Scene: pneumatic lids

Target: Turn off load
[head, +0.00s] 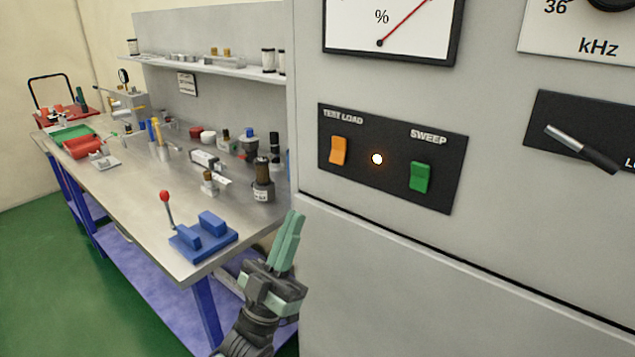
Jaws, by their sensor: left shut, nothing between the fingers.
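A black switch panel (375,195) is set in the front of a grey cabinet. On its left, under the words TEST LOAD, is an orange rocker switch (338,151). On its right, under the word SWEEP, is a green rocker switch (419,178). A small round lamp (377,159) between them glows orange-white. My left gripper (292,222) is in front of the cabinet, below and left of the panel, with its green fingers together and pointing up. It is shut, empty and apart from the switches. My right gripper is not in view.
Above the panel is a percent gauge (393,25) with a red needle. A lever handle (582,148) sticks out at the right. A steel workbench (130,195) with tools, bottles and a blue fixture (203,235) stands at the left.

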